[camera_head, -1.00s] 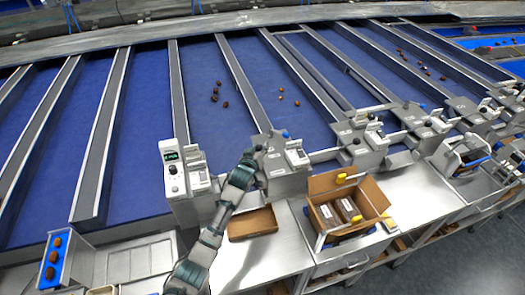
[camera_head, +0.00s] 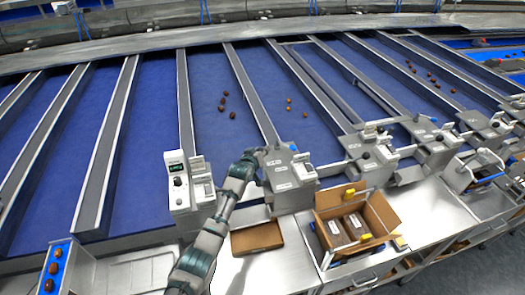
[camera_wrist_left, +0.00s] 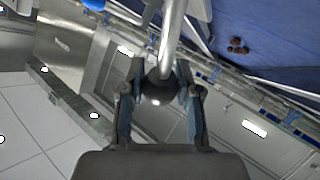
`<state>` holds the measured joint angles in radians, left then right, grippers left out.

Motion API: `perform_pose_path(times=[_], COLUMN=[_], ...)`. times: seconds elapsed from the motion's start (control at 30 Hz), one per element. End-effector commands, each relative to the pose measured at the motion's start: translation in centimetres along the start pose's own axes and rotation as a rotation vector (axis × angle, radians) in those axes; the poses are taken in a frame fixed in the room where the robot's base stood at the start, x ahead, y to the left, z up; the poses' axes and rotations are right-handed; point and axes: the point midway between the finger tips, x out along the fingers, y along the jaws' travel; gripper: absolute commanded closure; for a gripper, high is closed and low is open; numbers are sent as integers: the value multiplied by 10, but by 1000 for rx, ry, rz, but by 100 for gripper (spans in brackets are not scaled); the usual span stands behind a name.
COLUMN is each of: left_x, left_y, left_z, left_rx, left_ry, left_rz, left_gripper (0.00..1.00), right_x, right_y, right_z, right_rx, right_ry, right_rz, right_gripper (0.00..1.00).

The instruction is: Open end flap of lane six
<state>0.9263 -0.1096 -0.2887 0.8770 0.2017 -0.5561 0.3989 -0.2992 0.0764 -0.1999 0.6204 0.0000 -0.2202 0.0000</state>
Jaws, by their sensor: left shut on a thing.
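My left gripper (camera_head: 255,157) is at the front end of a blue sorting lane (camera_head: 205,140), against the left side of a grey end unit (camera_head: 290,180). In the left wrist view its two fingers (camera_wrist_left: 158,92) are shut on a dark round knob (camera_wrist_left: 157,88) at the end of a shiny metal rod (camera_wrist_left: 172,35). The lane's end flap is hard to make out behind my arm, and I cannot tell how far open it is. Several brown dates (camera_head: 223,106) lie on this lane. My right gripper is not in view.
A control box with a green display (camera_head: 180,185) stands left of my arm. A shallow brown tray (camera_head: 257,238) and an open carton (camera_head: 325,205) holding packs are on the steel counter (camera_head: 430,215). A blue tray of dates (camera_head: 65,265) is at lower left.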

Motion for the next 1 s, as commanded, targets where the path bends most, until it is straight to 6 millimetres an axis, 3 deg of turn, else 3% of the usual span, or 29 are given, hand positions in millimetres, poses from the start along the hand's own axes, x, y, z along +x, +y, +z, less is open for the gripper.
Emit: perform_pose_path(times=[0.5, 0.53, 0.6, 0.63, 1.0], left_x=[2, 2, 2, 2, -1], left_y=[-7, -7, -7, -7, -2], left_z=[9, 9, 9, 8, 5], left_rx=[0, 0, 0, 0, 2], left_ry=[-14, -14, -13, -12, -5], left_rz=[-10, -10, -10, -9, -5], left_gripper=[100, 62, 45, 41, 41], right_x=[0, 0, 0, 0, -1], right_y=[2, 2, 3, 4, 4], right_z=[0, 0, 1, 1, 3], right_rx=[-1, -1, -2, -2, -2], right_ry=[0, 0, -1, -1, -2], right_rz=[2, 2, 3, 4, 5], right_gripper=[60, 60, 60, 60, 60])
